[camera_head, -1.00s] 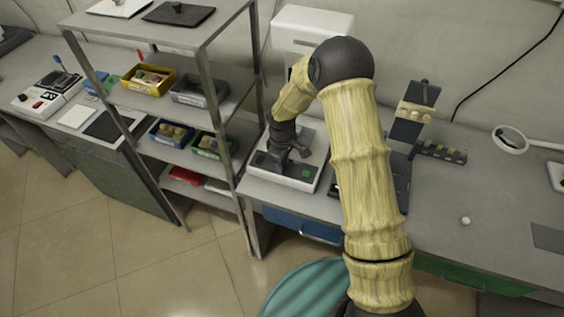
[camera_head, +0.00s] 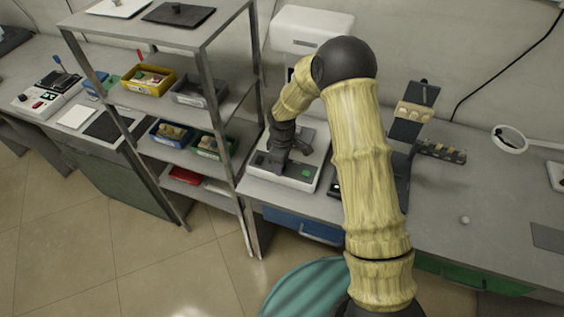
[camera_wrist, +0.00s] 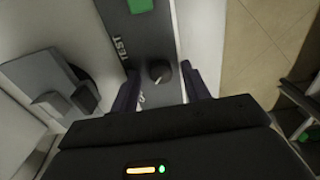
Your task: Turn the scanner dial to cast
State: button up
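The scanner (camera_head: 311,183) is a white machine with a dark front panel and a green button (camera_head: 306,173), on the bench right of the rack. In the wrist view its dial (camera_wrist: 160,71) is a small round black knob with a pale pointer mark. The word TEST is printed on the panel near the dial; other lettering is mostly hidden by my gripper. My gripper (camera_wrist: 160,72) is open, its two dark fingers on either side of the dial in the picture. I cannot tell whether they touch it. In the head view my wrist hides the dial.
A metal rack (camera_head: 233,100) with several bins stands close left of the scanner. A dark stand (camera_head: 405,130) is to the right, with a magnifier (camera_head: 509,139) farther right. A grey block-shaped part (camera_wrist: 55,85) of the scanner lies left of my fingers in the wrist view.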

notch_tip(320, 180, up, 17)
jog(key=b, duration=0.1)
jog(key=shift+r+b, duration=0.2)
jog(key=shift+b, duration=0.15)
dwell(0.3)
dwell(0.4)
jog(key=s+d+m+t, duration=0.2)
jog(key=s+d+m, duration=1.2)
jog(key=s, duration=0.5)
jog(key=shift+s+d+r+t, duration=0.15)
jog(key=shift+s+d+t, duration=0.2)
jog(key=shift+d, duration=0.3)
dwell(0.7)
